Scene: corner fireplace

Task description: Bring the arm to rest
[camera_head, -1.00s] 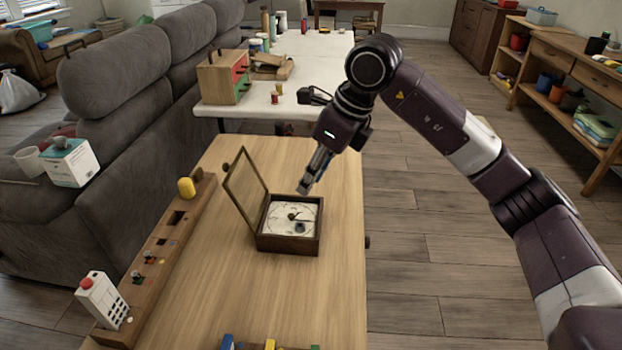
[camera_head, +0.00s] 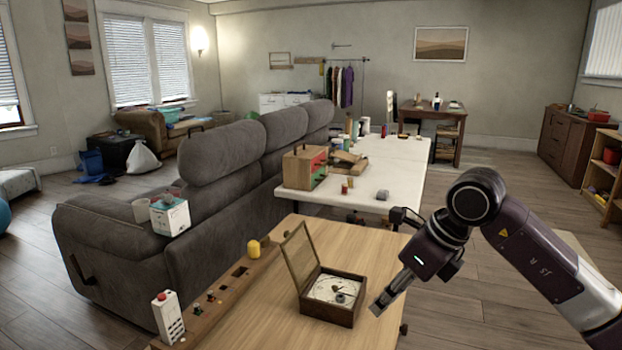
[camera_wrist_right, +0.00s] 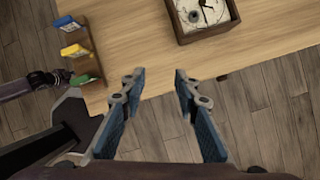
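My right gripper (camera_head: 380,306) hangs beside the right edge of the wooden table (camera_head: 245,310), just right of an open wooden box (camera_head: 330,310) with a dial inside. In the right wrist view my right gripper (camera_wrist_right: 160,78) has its two blue fingers apart with nothing between them. Wooden floor and the table's edge lie below it. My left gripper does not show in the head view. A purple arm link with a dark end at the left of the wrist view looks like my left arm; no fingers can be made out.
A white remote-like device (camera_head: 168,318) and a wooden strip with a yellow knob (camera_head: 254,249) line the table's left side. A grey sofa (camera_head: 150,235) stands left, a white table (camera_head: 385,165) behind. A rack with coloured blocks (camera_wrist_right: 80,50) sits near the table edge.

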